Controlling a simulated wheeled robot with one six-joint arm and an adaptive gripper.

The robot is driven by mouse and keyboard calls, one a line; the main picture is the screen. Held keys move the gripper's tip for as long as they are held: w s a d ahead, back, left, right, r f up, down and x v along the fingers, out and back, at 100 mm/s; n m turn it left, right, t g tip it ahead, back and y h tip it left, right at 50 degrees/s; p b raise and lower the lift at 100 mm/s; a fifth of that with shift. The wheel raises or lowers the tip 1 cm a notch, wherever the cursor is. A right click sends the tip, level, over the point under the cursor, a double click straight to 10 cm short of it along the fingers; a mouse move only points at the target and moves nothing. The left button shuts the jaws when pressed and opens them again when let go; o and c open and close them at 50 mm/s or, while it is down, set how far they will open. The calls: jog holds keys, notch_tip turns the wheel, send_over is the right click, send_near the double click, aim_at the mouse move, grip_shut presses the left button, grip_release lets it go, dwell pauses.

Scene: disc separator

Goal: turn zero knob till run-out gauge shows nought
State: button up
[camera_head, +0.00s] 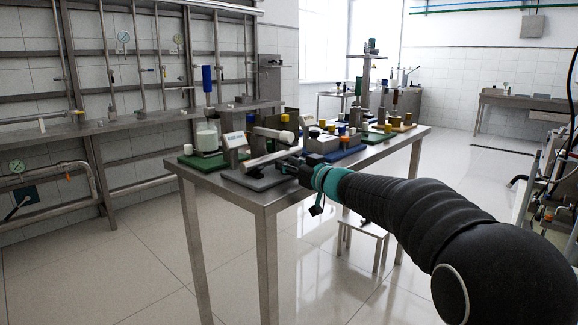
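My gripper (291,164) is at the near side of the steel table (264,197), over a dark grey base plate (257,178). Its fingers are small and dark here, and I cannot tell whether they are open or shut. A light cylindrical bar (268,158) lies just left of the fingers; I cannot tell if they touch it. A grey block with a white label plate (234,140) stands left of the bar, its lettering too small to read. It may be the run-out gauge. I cannot pick out the zero knob for sure; a white round end (286,137) shows behind the fingers.
A glass beaker of white liquid (207,137) stands on a green base at the table's left corner. A blue-handled upright (207,80) rises behind it. Several small fixtures crowd the table's right part. A small stool (364,224) stands beyond my arm. The left floor is clear.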

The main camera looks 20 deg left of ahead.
jog(key=shift+o, duration=1.3)
jog(key=shift+d, duration=0.1)
jog(key=v, duration=1.2)
jog(key=shift+f, duration=0.1)
